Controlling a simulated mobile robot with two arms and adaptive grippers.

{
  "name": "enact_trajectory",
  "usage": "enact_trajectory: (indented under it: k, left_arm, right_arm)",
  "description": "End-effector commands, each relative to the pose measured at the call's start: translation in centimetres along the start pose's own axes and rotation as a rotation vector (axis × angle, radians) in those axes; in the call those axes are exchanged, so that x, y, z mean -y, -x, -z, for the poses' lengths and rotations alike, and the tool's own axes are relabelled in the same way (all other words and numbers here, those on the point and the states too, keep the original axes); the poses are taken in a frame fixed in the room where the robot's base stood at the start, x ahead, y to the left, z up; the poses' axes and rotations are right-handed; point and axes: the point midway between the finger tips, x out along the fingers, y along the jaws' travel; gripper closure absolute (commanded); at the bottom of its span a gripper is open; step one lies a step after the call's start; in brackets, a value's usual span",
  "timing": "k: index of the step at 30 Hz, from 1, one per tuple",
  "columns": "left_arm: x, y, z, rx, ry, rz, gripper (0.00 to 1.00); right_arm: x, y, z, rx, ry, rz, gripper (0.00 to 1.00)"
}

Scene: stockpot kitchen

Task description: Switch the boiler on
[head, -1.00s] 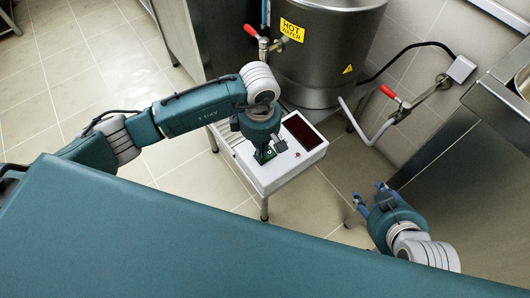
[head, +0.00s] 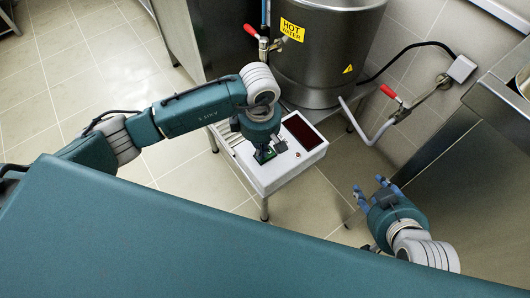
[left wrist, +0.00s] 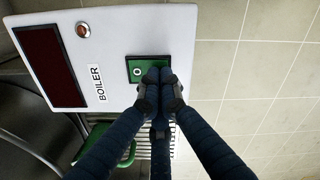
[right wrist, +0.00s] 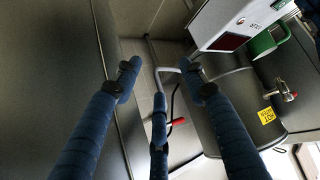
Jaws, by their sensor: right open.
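The boiler's white control box (head: 281,173) stands on a slatted stand in front of the steel boiler (head: 325,50). In the left wrist view it shows the word BOILER (left wrist: 97,83), a dark red display (left wrist: 48,65), a small reddish lamp (left wrist: 83,30) and a green rocker switch (left wrist: 137,70) marked O. My left gripper (head: 267,152) is over the box. Its fingertips (left wrist: 158,76) are together and overlap the switch; I cannot tell whether they touch it. My right gripper (head: 369,186) is open and empty, low on the right; the box also shows in its view (right wrist: 222,25).
A tap with a red lever (head: 252,31) is on the boiler, beside the HOT WATER label (head: 292,30). A pipe with another red-handled valve (head: 389,92) runs at the right. Steel cabinets (head: 460,150) stand at the right. Tiled floor (head: 90,80) is clear on the left.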

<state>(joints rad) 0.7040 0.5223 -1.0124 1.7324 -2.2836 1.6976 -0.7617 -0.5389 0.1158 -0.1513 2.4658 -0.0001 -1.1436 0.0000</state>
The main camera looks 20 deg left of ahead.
Motion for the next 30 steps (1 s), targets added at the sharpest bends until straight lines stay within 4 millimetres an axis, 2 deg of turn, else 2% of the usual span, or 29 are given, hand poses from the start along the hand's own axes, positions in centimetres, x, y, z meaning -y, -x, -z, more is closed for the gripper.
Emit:
enact_trajectory:
  k: [30]
  left_arm:
    - [0.0, -0.3, 0.0, 0.000, 0.000, 0.000, 1.00]
  right_arm:
    - [0.1, -0.2, 1.6, -0.062, 0.002, 0.003, 0.58]
